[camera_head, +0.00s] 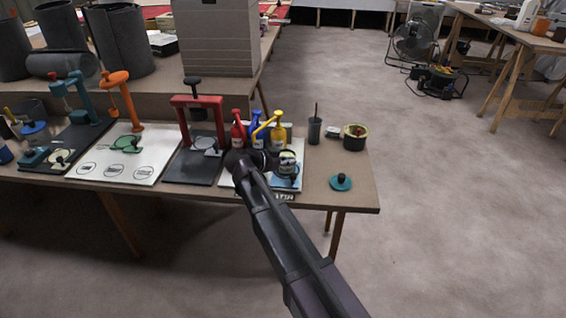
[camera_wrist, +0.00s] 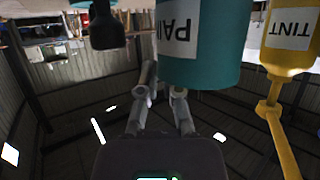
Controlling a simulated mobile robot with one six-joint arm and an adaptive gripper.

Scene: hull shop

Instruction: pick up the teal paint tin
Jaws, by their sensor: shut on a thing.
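The teal paint tin (camera_wrist: 205,72) fills the upper middle of the wrist view, with a white label reading part of "PAINT". In the head view the tin (camera_head: 287,164) is small and partly hidden by my gripper, over the light board near the table's front. My gripper (camera_wrist: 165,92) is shut on the tin, with its fingers at the tin's edge. I cannot tell whether the tin touches the board.
Red (camera_head: 238,136), blue (camera_head: 257,132) and yellow (camera_head: 278,135) bottles stand close behind the tin. The yellow tint bottle (camera_wrist: 290,35) is beside it in the wrist view. A teal lid-like disc (camera_head: 341,183), a dark cup (camera_head: 314,131) and a dark pot (camera_head: 355,138) are to the right.

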